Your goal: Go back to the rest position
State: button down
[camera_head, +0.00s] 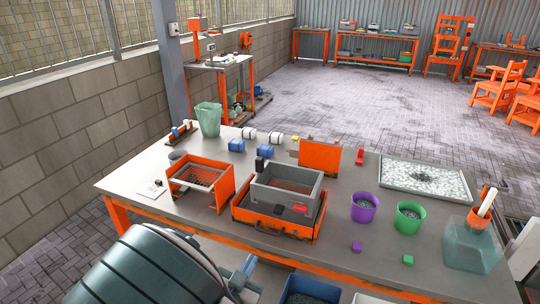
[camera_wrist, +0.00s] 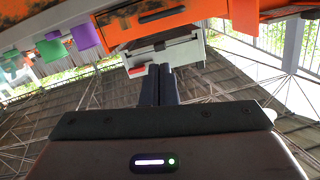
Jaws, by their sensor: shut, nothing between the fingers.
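My gripper (camera_wrist: 158,85) shows in the wrist view with its two dark fingers together and nothing between them. It points at the orange and grey things by the bench and appears apart from them. In the head view a large dark grey-green rounded part of my arm (camera_head: 145,268) fills the lower left, in front of the bench.
The workbench (camera_head: 130,185) carries a grey crate (camera_head: 285,190) on an orange case, an orange-sided tray (camera_head: 200,178), a purple bucket (camera_head: 364,208), a green bucket (camera_head: 407,218), small cubes and a clear jug (camera_head: 472,248). Open paved floor (camera_head: 340,100) lies behind.

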jog(key=w+g+y, duration=0.5)
jog(key=s+d+r+n+g+y, duration=0.2)
jog(key=d+r+n+g+y, duration=0.15)
jog(key=r, duration=0.25)
jog(key=s+d+r+n+g+h, duration=0.1)
jog(key=s+d+r+g, duration=0.1)
jog(key=s+d, duration=0.5)
jog(key=s+d+r+n+g+h, duration=0.1)
jog(key=s+d+r, duration=0.3)
jog(key=s+d, duration=0.4)
jog(key=d+g+h, duration=0.1)
jog(key=d, duration=0.1)
jog(key=shift+s+d+r, duration=0.2)
jog(key=shift+s+d, duration=0.05)
jog(key=shift+d, duration=0.05)
jog(key=c, duration=2.1)
grip_release()
jog(key=shift+n, duration=0.25)
jog(key=shift+c, duration=0.2)
